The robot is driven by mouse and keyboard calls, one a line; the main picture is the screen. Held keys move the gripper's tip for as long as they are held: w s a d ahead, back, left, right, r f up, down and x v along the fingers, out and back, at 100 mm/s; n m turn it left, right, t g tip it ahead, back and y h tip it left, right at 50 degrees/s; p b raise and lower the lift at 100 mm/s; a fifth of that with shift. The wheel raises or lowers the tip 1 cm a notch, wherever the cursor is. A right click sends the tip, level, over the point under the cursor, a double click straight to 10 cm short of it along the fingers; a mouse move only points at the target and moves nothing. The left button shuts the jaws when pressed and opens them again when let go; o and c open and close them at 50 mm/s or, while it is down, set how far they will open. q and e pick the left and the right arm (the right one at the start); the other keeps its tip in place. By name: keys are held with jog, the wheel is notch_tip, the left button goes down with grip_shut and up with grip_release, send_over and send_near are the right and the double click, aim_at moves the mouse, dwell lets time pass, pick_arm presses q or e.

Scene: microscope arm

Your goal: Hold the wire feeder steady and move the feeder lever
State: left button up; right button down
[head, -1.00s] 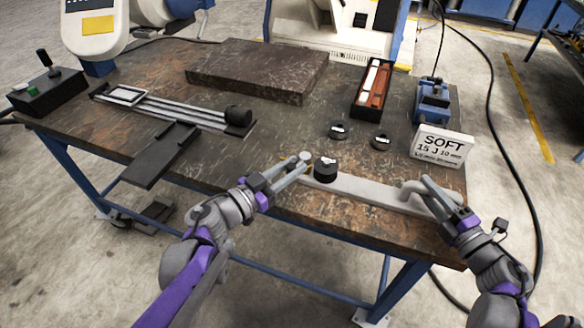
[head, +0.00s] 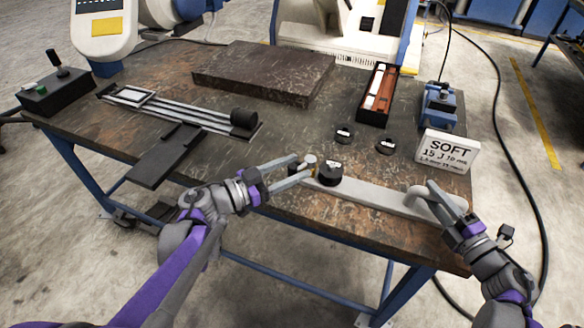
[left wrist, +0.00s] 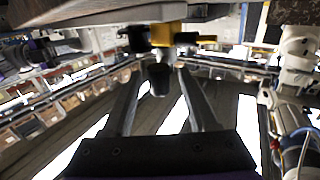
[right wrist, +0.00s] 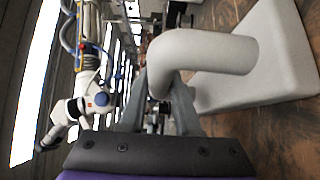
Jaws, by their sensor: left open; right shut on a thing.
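The wire feeder, as I take it, is a long pale grey bar (head: 375,196) along the table's front edge. A curved grey handle rises at its right end and shows large in the right wrist view (right wrist: 205,52). My right gripper (head: 437,193) is shut on this handle. At the bar's left end stands a black cylinder (head: 329,174). Beside it is a small lever with a yellow part (left wrist: 172,38) and a dark knob (left wrist: 159,78). My left gripper (head: 302,168) is open, its fingers on either side of the knob; I cannot tell whether they touch it.
Two black discs (head: 343,134) lie behind the bar. A dark slab (head: 262,72), a box with red and white pieces (head: 377,95) and a railed slide (head: 185,112) lie farther back.

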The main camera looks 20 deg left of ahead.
jog(key=shift+f, duration=0.15)
pick_arm(q)
jog(key=v, duration=1.2)
pick_arm(e)
jog(key=c, duration=0.5)
grip_release()
jog(key=shift+c, duration=0.2)
